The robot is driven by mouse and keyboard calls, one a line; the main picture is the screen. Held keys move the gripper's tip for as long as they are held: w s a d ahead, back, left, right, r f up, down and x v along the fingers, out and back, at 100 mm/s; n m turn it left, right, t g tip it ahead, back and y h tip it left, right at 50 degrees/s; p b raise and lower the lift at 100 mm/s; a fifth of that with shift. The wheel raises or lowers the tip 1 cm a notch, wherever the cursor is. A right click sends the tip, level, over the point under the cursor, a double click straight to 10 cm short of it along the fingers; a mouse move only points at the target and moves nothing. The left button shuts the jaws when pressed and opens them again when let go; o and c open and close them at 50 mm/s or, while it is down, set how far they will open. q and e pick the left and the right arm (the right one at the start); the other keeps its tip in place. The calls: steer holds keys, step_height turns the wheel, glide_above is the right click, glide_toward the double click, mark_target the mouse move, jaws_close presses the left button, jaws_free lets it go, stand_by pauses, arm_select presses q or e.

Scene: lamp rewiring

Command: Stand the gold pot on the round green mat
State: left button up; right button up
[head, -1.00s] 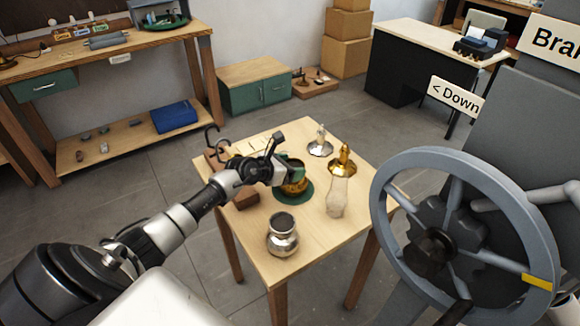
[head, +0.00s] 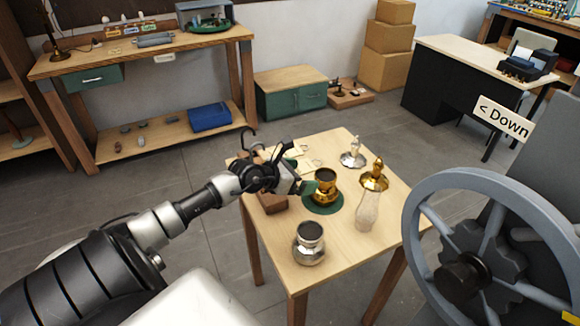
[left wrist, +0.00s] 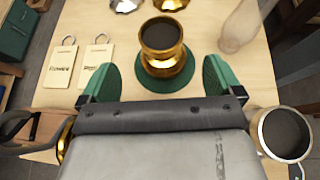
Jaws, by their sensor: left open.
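The gold pot (head: 325,186) stands upright on the round green mat (head: 321,209) on the small wooden table. In the left wrist view the pot (left wrist: 162,47) has a dark open top, and the green mat (left wrist: 166,82) shows around its foot. My left gripper (head: 306,187) is just left of the pot in the head view. In the left wrist view its green fingers (left wrist: 160,82) are wide apart, on the near side of the pot, with nothing between them. My right gripper is not in view.
A silver pot (head: 309,244) stands near the table's front. A glass chimney (head: 368,210), a gold burner (head: 375,177) and a silver burner (head: 353,155) stand to the right and behind. Two tags (left wrist: 61,66) lie left. A large grey wheel (head: 490,250) is at right.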

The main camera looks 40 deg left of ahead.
arm_select(q)
steer(key=shift+v, duration=1.95)
